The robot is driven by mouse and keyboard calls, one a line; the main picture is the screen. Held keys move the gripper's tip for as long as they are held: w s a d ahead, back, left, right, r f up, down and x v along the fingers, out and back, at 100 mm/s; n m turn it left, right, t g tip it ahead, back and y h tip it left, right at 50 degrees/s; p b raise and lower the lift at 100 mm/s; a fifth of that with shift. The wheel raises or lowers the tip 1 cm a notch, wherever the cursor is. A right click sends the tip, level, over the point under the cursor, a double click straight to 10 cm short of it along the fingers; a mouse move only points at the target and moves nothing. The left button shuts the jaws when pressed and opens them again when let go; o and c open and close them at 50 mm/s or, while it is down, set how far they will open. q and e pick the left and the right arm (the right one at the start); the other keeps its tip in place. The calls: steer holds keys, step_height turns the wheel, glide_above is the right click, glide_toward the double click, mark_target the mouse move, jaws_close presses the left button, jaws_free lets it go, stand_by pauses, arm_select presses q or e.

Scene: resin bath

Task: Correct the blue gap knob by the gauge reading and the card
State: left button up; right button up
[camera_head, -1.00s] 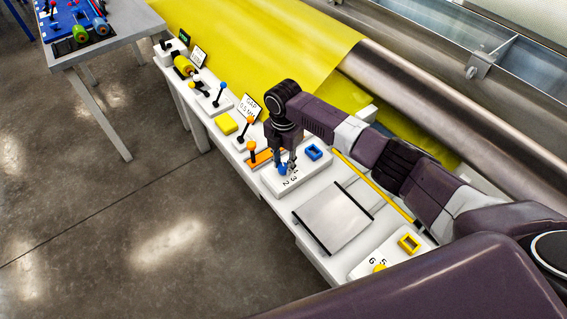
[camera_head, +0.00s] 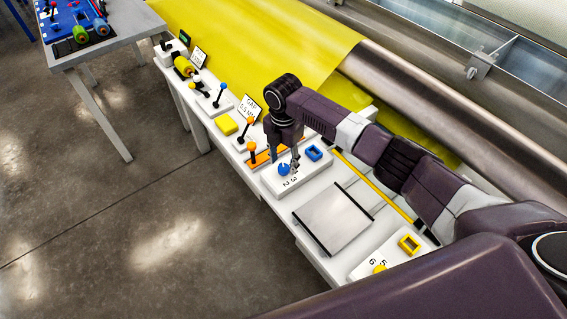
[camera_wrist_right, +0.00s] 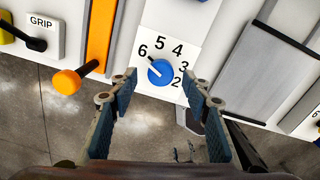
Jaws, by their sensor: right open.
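The blue gap knob (camera_head: 284,169) sits on a white plate with printed numbers. In the right wrist view the knob (camera_wrist_right: 160,73) has a pointer mark aimed up-left, near the 6. My right gripper (camera_wrist_right: 160,82) is open and empty, with one finger on each side of the knob and apart from it. In the head view the gripper (camera_head: 283,160) is just above the knob. A white card (camera_head: 250,107) reads GAP 0.5 MM. A small dark display with green marks (camera_head: 183,37) stands at the far end; its reading is too small to tell. My left gripper is out of view.
An orange-knobbed lever (camera_head: 252,147) and orange strip are beside the dial plate; the wrist view shows a GRIP plate (camera_wrist_right: 42,36). Yellow sheet and rollers run behind.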

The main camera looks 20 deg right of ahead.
mark_target(283, 168)
step_height(283, 168, up, 10)
steer(key=shift+r, duration=0.25)
steer(key=shift+s+f, duration=0.1)
steer(key=shift+f, duration=0.05)
stand_by(0.4)
